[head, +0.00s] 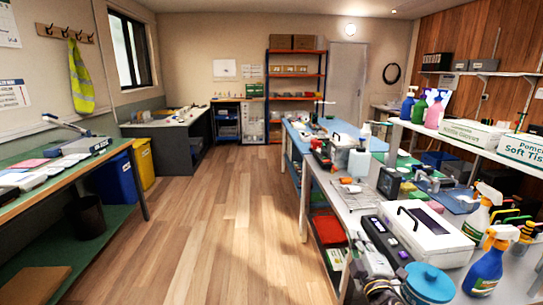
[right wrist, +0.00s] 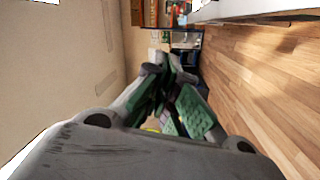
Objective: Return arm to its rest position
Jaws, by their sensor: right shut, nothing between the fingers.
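My right gripper (right wrist: 172,75) fills the middle of the right wrist view. Its grey fingers with green pads meet and hold nothing. Past the fingertips there is open air and, far off, the shelf rack (right wrist: 150,12). The fingers hide part of the floor and back wall. In the head view, grey and black parts at the bottom right, by the near end of the white bench, are too crowded to tell clearly which are mine. My left gripper does not show.
The white bench (head: 338,205) runs along the right, with a white box machine (head: 425,232), a blue-lidded pot (head: 428,283) and a blue spray bottle (head: 487,272). A green-topped bench (head: 105,147) stands left. The wooden floor (head: 215,215) between is clear.

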